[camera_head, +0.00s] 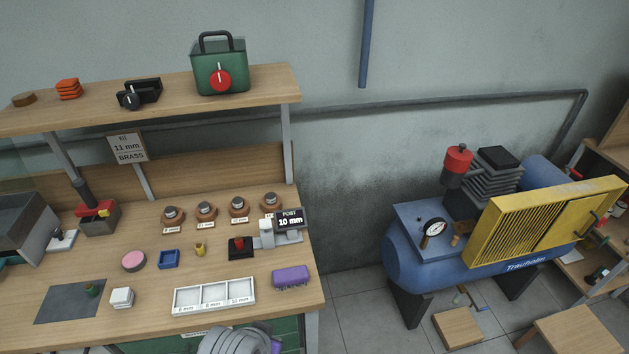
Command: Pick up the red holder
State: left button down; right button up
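No part is labelled as the red holder, and I cannot tell for sure which red thing it is. A small red part (239,243) sits on a black base near the middle right of the bench. An orange-red stack (68,89) lies on the upper shelf. A small open blue holder (168,259) stands on the bench. Neither gripper shows.
The wooden bench (60,284) also carries a white three-part tray (214,296), a purple block (291,276), a pink disc (134,261) and several brown round parts. A grey ribbed coil (233,341) is at the front edge. A blue compressor (410,260) stands to the right.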

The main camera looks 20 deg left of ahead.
aim_at(238, 241)
jog(key=u, duration=1.3)
